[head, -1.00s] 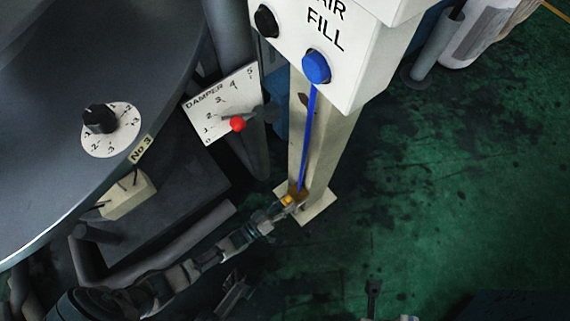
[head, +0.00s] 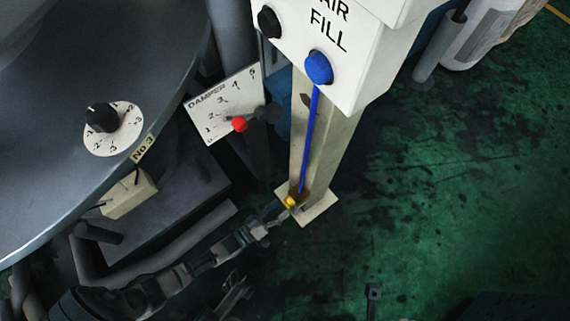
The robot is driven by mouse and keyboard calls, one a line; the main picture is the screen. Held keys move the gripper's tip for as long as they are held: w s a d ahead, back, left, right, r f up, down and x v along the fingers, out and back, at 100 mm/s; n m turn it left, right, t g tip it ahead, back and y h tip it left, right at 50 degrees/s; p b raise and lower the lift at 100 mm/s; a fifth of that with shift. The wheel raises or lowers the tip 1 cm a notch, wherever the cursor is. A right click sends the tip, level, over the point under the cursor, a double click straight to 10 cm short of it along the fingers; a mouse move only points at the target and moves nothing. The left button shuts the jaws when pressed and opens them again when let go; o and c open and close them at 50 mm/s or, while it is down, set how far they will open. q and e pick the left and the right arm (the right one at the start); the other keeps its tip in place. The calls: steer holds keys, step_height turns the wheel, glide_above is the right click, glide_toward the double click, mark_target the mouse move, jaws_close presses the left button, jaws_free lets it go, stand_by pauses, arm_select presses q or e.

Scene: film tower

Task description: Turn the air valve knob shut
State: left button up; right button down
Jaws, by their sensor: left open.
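A round blue knob (head: 319,67) sits on the front of a white box (head: 357,75) lettered "FILL", with a partly cut-off word above that ends in "IR". A thin blue line (head: 309,140) runs from below the knob down a pale post. A small yellow-orange piece (head: 291,201) is at its lower end. My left gripper (head: 266,248) reaches in from the lower left, below the knob and well apart from it. It is open and empty; its upper fingertip is close to the yellow piece, and I cannot tell whether they touch. A small grey part at the bottom may belong to my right gripper (head: 374,292).
A black knob (head: 268,22) is left of the blue one. A "DAMPER" plate (head: 222,104) carries a red-tipped lever (head: 240,124). A grey drum (head: 80,80) with a black dial knob (head: 102,117) fills the left. Green floor (head: 460,170) is open on the right.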

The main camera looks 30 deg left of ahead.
arm_select(q)
steer(key=v, duration=0.8)
steer(key=shift+s+a, duration=0.2)
steer(key=shift+s, duration=0.2)
